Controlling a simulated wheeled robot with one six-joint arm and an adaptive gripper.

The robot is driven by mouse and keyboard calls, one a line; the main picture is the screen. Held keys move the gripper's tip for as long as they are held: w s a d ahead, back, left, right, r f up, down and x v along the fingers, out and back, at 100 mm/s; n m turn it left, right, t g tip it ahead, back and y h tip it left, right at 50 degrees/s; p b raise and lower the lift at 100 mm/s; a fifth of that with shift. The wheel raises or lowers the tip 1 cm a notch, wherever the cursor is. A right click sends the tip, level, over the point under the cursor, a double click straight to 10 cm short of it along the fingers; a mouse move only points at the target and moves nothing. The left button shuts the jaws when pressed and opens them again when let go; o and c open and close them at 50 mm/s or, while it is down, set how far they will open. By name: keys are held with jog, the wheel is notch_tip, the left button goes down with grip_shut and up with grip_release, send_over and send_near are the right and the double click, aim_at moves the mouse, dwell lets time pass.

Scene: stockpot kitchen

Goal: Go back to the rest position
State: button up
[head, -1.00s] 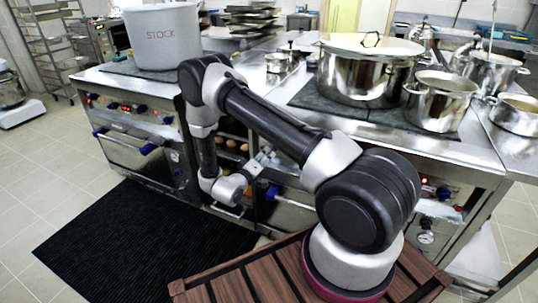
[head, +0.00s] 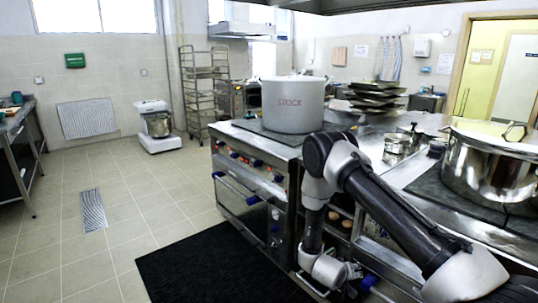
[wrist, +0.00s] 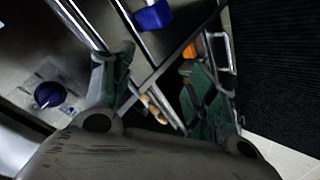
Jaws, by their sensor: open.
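My gripper (wrist: 160,95) shows in the wrist view with its two green-padded fingers spread apart and nothing between them. It hangs low in front of the stove's front face, beside a blue knob (wrist: 153,16) and metal bars. In the head view my arm bends down past the stove's corner, and the gripper's end (head: 350,278) is only partly visible near the open shelf under the worktop.
A grey stockpot (head: 292,104) stands on the stove (head: 250,190). A large lidded steel pot (head: 490,170) stands on the right. A black mat (head: 205,270) lies on the floor. The tiled floor (head: 140,195) at left is open. A mixer (head: 157,125) stands farther back.

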jog(key=s+a+r+g+y, duration=0.2)
jog(key=a+y, duration=0.2)
jog(key=a, duration=0.2)
jog(key=s+a+r+g+y, duration=0.2)
jog(key=s+r, duration=0.2)
jog(key=r, duration=0.5)
jog(key=s+a+r+g+y, duration=0.2)
jog(key=s+r+g, duration=0.15)
jog(key=r, duration=0.55)
jog(key=s+d+r+t, duration=0.1)
jog(key=s+d+r, duration=0.4)
jog(key=r, duration=0.5)
jog(key=s+d+r+t+h, duration=0.1)
jog(key=s+d+r, duration=0.4)
jog(key=s+r, duration=0.5)
jog(key=s+d+r+t, duration=0.2)
jog(key=s+d+r, duration=0.3)
jog(key=r, duration=0.6)
jog(key=shift+s+r+n+t, duration=0.2)
jog(key=shift+s+n+t, duration=0.15)
jog(key=shift+s, duration=0.8)
jog(key=shift+a+f, duration=0.1)
